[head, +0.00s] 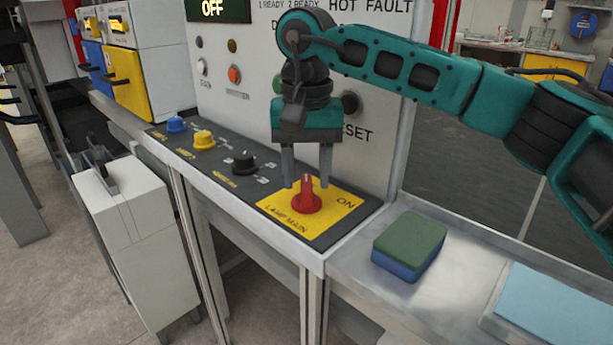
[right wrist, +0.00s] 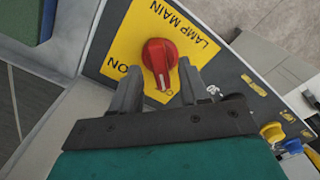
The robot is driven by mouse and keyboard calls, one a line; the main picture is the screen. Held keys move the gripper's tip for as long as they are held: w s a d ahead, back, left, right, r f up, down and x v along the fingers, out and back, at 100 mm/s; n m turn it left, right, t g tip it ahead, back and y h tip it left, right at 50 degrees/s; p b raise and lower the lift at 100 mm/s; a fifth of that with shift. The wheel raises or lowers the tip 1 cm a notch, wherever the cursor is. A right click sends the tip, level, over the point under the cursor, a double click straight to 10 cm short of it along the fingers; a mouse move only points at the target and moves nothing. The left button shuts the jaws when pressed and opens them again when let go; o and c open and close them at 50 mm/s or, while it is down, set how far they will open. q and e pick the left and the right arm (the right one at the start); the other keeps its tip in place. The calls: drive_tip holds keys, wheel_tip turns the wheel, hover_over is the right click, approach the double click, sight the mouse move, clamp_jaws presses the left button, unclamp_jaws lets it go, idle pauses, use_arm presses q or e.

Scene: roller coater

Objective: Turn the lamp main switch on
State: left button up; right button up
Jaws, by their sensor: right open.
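The lamp main switch is a red rotary knob (head: 306,200) on a yellow plate (head: 268,206) at the near right end of the dark control panel. In the right wrist view the knob (right wrist: 158,55) has its white-marked grip aimed down toward the gripper's palm, at a partly hidden label, not at the ON mark to its left. My right gripper (head: 306,184) points down over the knob, fingers apart on either side of its grip. The right wrist view shows the fingertips (right wrist: 160,68) flanking the knob without visibly closing on it. My left gripper is not in view.
Black (head: 244,162), yellow (head: 204,140) and blue (head: 176,124) knobs line the panel to the left. An upright panel (head: 236,50) with buttons stands behind. A green-and-blue sponge (head: 410,245) and a light blue sheet (head: 555,305) lie on the metal counter at right.

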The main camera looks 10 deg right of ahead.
drive_tip(key=shift+f, duration=0.55)
clamp_jaws()
